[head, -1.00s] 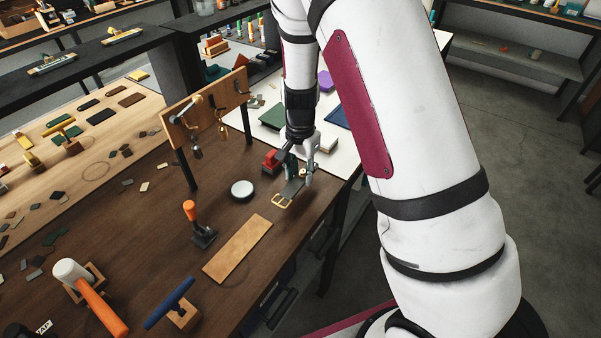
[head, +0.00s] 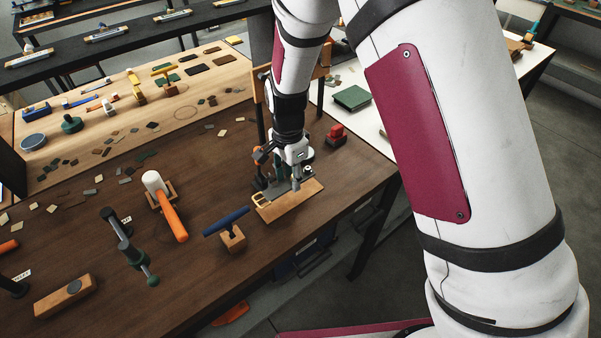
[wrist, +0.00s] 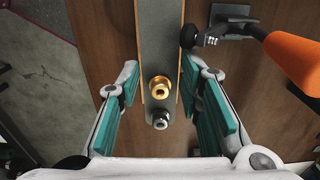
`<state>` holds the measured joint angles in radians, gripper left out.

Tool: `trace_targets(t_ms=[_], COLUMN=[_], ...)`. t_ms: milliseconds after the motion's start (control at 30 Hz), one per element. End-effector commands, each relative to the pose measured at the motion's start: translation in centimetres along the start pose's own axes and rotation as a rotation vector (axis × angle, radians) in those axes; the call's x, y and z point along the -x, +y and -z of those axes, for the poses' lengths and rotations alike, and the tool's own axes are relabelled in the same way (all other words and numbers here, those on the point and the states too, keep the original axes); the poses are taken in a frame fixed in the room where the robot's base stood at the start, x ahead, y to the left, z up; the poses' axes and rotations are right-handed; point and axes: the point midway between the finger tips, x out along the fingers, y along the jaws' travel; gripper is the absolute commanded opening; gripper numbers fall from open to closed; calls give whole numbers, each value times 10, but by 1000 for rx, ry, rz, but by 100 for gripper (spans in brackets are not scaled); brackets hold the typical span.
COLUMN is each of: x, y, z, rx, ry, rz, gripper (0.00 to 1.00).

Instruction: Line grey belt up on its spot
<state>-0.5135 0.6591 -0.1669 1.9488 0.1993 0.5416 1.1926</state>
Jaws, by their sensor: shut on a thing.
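My gripper (head: 295,172) is low over the board and shut on the belt. In the wrist view, the grey belt (wrist: 159,40) runs lengthwise between the board's pale edges. A brass stud (wrist: 159,87) and a steel stud (wrist: 160,120) show on it. My gripper's teal-padded fingers (wrist: 160,75) stand either side; their contact with the belt is not clear. The belt's far end is partly hidden by my gripper.
An orange-handled clamp (wrist: 295,58) stands close right of the board in the wrist view. A blue-handled tool (head: 228,222) and an orange-handled mallet (head: 170,212) stand left of the board. A red object (head: 336,135) sits behind right.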

Motion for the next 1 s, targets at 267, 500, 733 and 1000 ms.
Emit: trace_targets(t_ms=[267, 500, 733, 1000], x=[0, -12, -33, -35], y=[0, 0, 0, 1], z=[1, 1, 1, 1], rx=[-1, -4, -5, -5], ry=[0, 0, 0, 0], rz=[0, -1, -2, 1], gripper=[13, 13, 13, 13])
